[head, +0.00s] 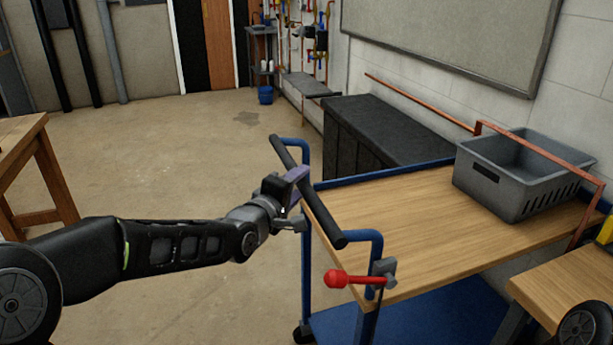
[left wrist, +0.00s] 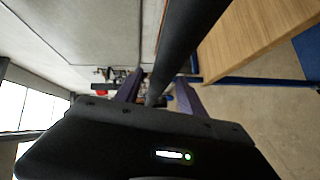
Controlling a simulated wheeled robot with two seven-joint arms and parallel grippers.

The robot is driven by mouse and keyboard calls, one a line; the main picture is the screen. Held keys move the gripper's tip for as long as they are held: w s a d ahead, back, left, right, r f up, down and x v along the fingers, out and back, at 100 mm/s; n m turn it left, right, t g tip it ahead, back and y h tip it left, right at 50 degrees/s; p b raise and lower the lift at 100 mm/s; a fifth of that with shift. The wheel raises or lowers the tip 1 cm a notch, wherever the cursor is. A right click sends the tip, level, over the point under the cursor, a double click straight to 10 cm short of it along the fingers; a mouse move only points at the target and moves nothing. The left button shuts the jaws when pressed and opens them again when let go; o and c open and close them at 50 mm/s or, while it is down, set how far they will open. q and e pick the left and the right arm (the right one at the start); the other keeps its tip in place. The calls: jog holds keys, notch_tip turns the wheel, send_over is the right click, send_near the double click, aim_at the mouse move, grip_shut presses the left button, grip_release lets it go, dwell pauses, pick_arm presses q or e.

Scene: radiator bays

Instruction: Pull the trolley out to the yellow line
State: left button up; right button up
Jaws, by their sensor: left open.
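The trolley has a wooden top (head: 400,220), a blue frame and a black handle bar (head: 308,190) at its near left end. A red-knobbed lever (head: 350,279) sits at the trolley's near corner. My left gripper (head: 296,188) is at the handle bar, about midway along it. In the left wrist view its two purple fingers (left wrist: 158,92) stand apart, and the black bar (left wrist: 186,45) runs down between them. I cannot tell whether either finger touches it. My right gripper is not in view. No yellow line shows on the visible floor.
A grey crate (head: 515,180) stands on the trolley top, near the wall and a copper pipe (head: 540,146). A black cabinet (head: 385,135) is behind the trolley. A wooden table (head: 22,150) stands at left, another wooden surface (head: 575,290) at right. The floor (head: 180,165) between is clear.

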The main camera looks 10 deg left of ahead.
pick_arm(q)
jog(key=x, duration=0.4)
jog(key=shift+w+d+p, duration=0.1)
jog(key=shift+w+p, duration=0.1)
jog(key=shift+p, duration=0.1)
jog(key=shift+c, duration=0.5)
grip_shut()
dwell(0.6)
